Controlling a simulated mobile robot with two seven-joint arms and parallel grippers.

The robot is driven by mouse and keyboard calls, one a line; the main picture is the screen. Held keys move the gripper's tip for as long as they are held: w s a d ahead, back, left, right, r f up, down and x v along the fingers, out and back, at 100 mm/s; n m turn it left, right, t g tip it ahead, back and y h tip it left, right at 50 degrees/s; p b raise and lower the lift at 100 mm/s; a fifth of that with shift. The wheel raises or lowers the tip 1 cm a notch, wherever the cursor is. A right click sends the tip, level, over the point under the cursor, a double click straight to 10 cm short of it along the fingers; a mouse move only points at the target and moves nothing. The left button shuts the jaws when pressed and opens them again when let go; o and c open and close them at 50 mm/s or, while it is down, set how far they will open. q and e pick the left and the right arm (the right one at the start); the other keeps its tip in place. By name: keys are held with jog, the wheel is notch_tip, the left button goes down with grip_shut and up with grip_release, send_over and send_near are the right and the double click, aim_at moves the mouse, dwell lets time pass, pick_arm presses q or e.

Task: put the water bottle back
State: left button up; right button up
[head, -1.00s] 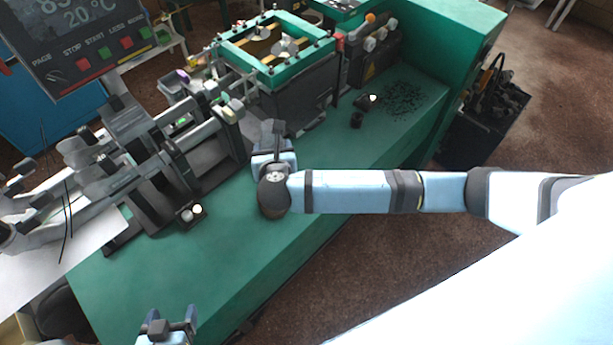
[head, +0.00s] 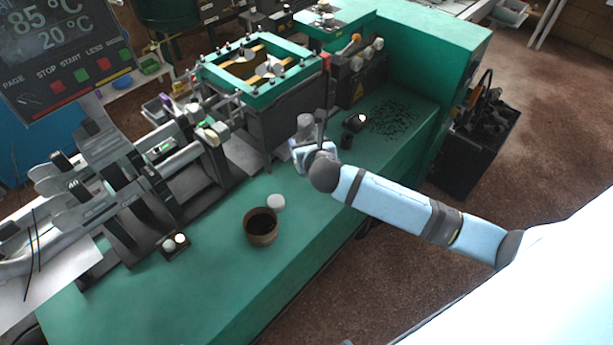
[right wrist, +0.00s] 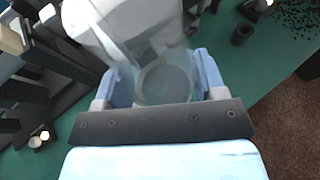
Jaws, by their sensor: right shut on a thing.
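The water bottle (head: 305,126) is a clear, see-through container standing out above the green bench, held by my right gripper (head: 308,145). In the right wrist view the clear bottle (right wrist: 165,82) sits between the two blue fingers of the right gripper (right wrist: 165,76), which is shut on it. Its round end faces the camera, and its far part blends with a pale blurred shape. I cannot tell whether its base touches the bench. My left gripper is not in view.
The green-framed machine (head: 265,68) is behind the bottle.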

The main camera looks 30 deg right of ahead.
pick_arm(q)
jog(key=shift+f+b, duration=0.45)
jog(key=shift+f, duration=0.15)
pick_arm(e)
notch_tip(320, 180, down, 12)
jog(key=shift+r, duration=0.25)
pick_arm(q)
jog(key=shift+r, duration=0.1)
pick_arm(e)
jog(key=shift+f, duration=0.15)
jog(key=o, duration=0.8)
jog(key=shift+o, duration=0.2)
